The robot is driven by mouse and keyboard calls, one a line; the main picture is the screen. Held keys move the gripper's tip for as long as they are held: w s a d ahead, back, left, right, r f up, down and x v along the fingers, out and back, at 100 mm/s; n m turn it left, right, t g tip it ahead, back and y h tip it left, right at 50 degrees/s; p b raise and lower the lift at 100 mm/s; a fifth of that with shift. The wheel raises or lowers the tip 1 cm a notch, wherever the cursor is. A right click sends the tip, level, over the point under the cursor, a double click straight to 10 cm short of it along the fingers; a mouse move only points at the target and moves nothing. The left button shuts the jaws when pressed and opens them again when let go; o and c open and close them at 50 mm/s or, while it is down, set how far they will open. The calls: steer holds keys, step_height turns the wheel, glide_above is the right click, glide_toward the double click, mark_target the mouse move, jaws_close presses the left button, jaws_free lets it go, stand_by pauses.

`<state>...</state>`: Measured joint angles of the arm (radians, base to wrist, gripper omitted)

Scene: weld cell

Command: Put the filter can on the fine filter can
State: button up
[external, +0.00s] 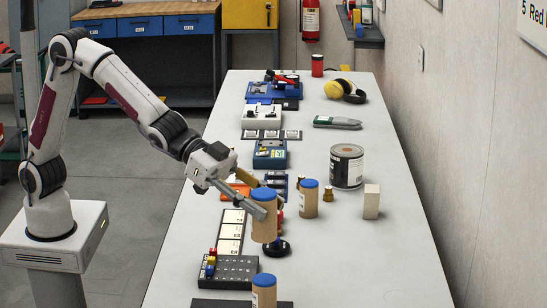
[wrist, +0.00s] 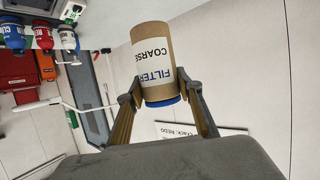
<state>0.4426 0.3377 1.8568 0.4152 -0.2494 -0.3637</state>
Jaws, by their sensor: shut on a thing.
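My gripper (external: 265,203) is shut on a tan filter can (external: 264,226) with a blue lid, holding it roughly upright above the table. In the wrist view the held can (wrist: 154,50) sits between the two fingers, and its white label reads "FILTER COARSE". Two similar tan cans with blue lids stand on the table: one (external: 308,203) just right of the held can, and one (external: 264,293) at the front, cut off by the picture's lower edge. Their labels are too small to read, so I cannot tell which is the fine one.
A dark button panel (external: 232,272) lies left of the front can. A black knob (external: 277,248) is below the held can. The table's right front is clear.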

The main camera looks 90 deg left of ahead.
mark_target(262, 231)
steer(key=shift+f, duration=0.15)
steer(key=shift+f, duration=3)
steer(key=shift+f, duration=0.1)
steer(key=shift+f, duration=1.75)
steer(key=shift+f, duration=0.1)
steer(key=o, duration=1.2)
